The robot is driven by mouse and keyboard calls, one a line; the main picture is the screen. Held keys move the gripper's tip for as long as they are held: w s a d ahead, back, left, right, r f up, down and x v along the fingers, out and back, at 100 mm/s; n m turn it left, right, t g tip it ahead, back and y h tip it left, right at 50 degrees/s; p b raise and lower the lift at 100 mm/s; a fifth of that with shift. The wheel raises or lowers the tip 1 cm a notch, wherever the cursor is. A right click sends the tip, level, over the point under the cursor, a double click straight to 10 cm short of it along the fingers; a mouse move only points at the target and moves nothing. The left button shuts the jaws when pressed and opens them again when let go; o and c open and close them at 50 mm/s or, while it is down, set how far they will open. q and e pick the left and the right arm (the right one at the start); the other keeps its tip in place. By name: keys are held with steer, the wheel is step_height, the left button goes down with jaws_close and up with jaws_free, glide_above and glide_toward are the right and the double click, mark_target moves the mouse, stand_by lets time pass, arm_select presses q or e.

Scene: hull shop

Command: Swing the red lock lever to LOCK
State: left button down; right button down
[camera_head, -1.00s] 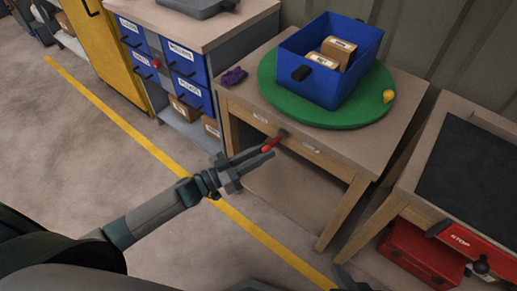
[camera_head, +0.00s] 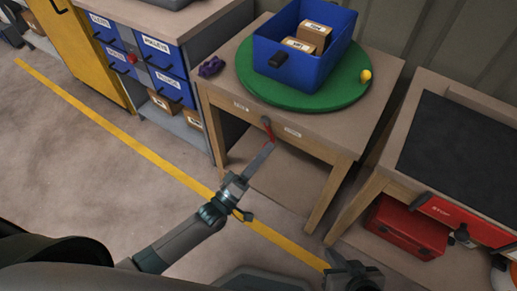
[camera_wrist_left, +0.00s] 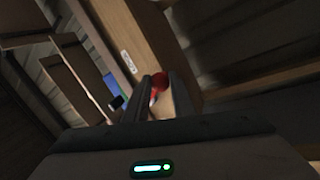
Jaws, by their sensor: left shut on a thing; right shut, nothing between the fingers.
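The red lock lever (camera_head: 269,131) hangs from a dark pivot on the front rail of the wooden table (camera_head: 226,107). It points down and slightly right. My left gripper (camera_head: 268,148) is shut on its lower end. In the left wrist view, the red lever end (camera_wrist_left: 159,80) sits between the fingers of my left gripper (camera_wrist_left: 160,92). A pale label (camera_head: 241,106) lies left of the pivot and another label (camera_head: 293,132) lies right of it; both are too small to read surely. My right gripper (camera_head: 352,270) is shut and empty at the bottom edge, away from the lever.
A green turntable (camera_head: 300,101) on the table carries a blue bin (camera_head: 290,65) with boxes; a yellow knob (camera_head: 365,75) is at its rim. A purple item (camera_head: 211,67) lies beside it. A dark-topped bench (camera_head: 465,150) with a red toolbox (camera_head: 406,226) below stands right. Floor in front is open.

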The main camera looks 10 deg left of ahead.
arm_select(q)
steer(key=shift+s+d+r+n+t+y, duration=0.15)
steer(key=shift+d+n+y, duration=0.1)
steer(key=shift+n, duration=0.4)
steer(key=shift+s+d+r+n+t+y, duration=0.1)
steer(key=shift+d+r+n+t+y, duration=0.15)
steer(key=shift+n, duration=0.35)
steer(key=shift+s+d+r+n+t+y, duration=0.1)
steer(key=shift+d+n+y, duration=0.15)
steer(key=shift+n, duration=0.4)
steer(key=c, duration=1.5)
jaws_free()
steer(key=shift+a, duration=0.1)
